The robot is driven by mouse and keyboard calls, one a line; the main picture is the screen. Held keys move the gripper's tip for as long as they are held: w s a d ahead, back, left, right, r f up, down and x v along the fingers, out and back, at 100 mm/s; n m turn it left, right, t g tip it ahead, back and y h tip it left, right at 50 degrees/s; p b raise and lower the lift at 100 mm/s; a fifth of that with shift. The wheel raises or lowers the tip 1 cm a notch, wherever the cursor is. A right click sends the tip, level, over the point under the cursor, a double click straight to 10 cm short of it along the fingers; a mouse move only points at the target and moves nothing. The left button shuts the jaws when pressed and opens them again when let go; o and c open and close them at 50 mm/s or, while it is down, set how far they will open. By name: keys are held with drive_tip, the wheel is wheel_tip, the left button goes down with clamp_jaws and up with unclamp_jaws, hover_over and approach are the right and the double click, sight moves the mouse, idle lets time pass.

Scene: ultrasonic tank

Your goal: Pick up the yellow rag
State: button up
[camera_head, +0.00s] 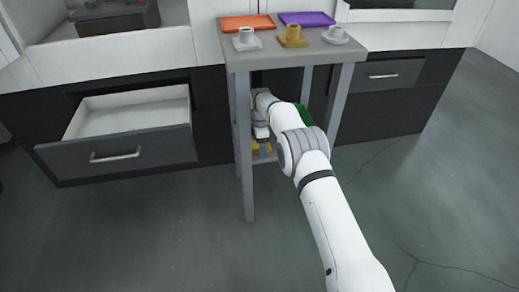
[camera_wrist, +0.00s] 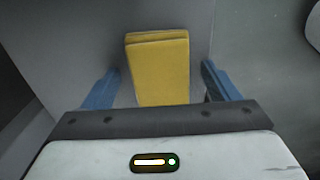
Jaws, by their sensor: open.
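The yellow rag (camera_wrist: 160,70) is a folded yellow cloth lying on the lower shelf of the grey table. In the wrist view it sits between my gripper's two blue fingers, with a gap on each side. Its lower end is hidden behind my gripper's body. My gripper (camera_wrist: 158,88) is open and empty. In the head view my gripper (camera_head: 262,152) is under the tabletop, and a little of the yellow rag (camera_head: 256,147) shows beside it. The rest of the rag is hidden by my arm there.
The grey table (camera_head: 300,57) has legs close to my arm. On top are an orange tray (camera_head: 247,22), a purple tray (camera_head: 307,19) and several cups on saucers. A green thing (camera_head: 304,115) is on the lower shelf. An open drawer (camera_head: 120,150) juts out at left.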

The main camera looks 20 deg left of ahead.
drive_tip(key=shift+r, duration=0.1)
drive_tip(key=shift+c, duration=0.3)
drive_tip(key=c, duration=1)
drive_tip(key=shift+r, duration=0.1)
